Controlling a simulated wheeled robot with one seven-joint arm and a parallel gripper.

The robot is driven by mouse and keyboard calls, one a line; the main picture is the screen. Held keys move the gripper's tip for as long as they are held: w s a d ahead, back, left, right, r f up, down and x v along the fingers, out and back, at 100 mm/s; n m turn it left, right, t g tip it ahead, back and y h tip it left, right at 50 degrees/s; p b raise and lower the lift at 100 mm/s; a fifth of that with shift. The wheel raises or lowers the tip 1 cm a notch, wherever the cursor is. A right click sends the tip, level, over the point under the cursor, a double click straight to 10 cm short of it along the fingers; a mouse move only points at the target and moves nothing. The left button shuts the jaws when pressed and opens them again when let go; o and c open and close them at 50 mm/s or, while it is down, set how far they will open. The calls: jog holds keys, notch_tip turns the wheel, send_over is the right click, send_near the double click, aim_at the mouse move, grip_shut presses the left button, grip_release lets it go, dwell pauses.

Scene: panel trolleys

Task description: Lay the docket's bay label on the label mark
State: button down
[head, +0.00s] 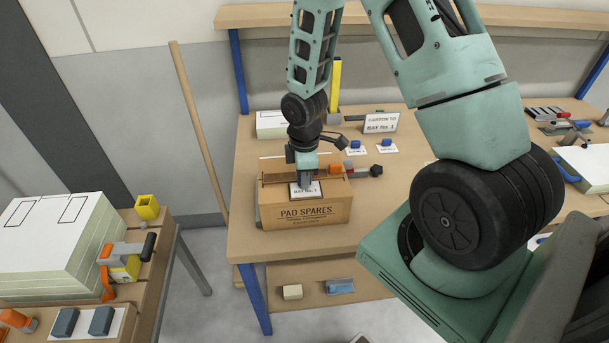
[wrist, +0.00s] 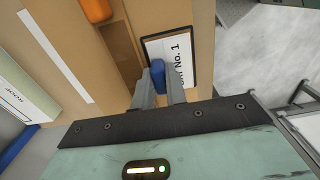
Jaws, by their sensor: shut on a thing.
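The docket (head: 381,122), a standing card reading "CARTON TO BAY No. 1", is at the back of the table. A cardboard carton (head: 305,213) marked "PAD SPARES" stands near the table's front left. My gripper (head: 305,184) is above the carton's top, shut on the blue knob (wrist: 158,72) of a white label reading "No. 1" (wrist: 178,52). The label lies flat over the dark-edged label mark (wrist: 192,72) on the carton top. The mark's dark border shows around it. I cannot tell whether the label touches the carton.
Two other labels with blue knobs, one (head: 357,147) and another (head: 386,145), lie before the docket. A yellow post (head: 335,85) and a white-topped box (head: 270,124) stand behind the carton. An orange-ended tool (head: 355,144) is close by. A stacked trolley (head: 50,245) stands left.

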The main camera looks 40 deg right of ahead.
jog(key=shift+f, duration=0.3)
jog(key=c, duration=1.3)
grip_release()
jog(key=shift+r, duration=0.15)
jog(key=shift+c, duration=0.2)
jog(key=shift+w, duration=0.1)
jog(key=shift+d+r+p, duration=0.1)
jog(key=shift+r+p, duration=0.45)
jog(key=shift+r, duration=0.15)
notch_tip(320, 180, up, 7)
jog(key=p, duration=0.5)
jog(key=shift+f+p, duration=0.2)
jog(key=shift+p, duration=0.2)
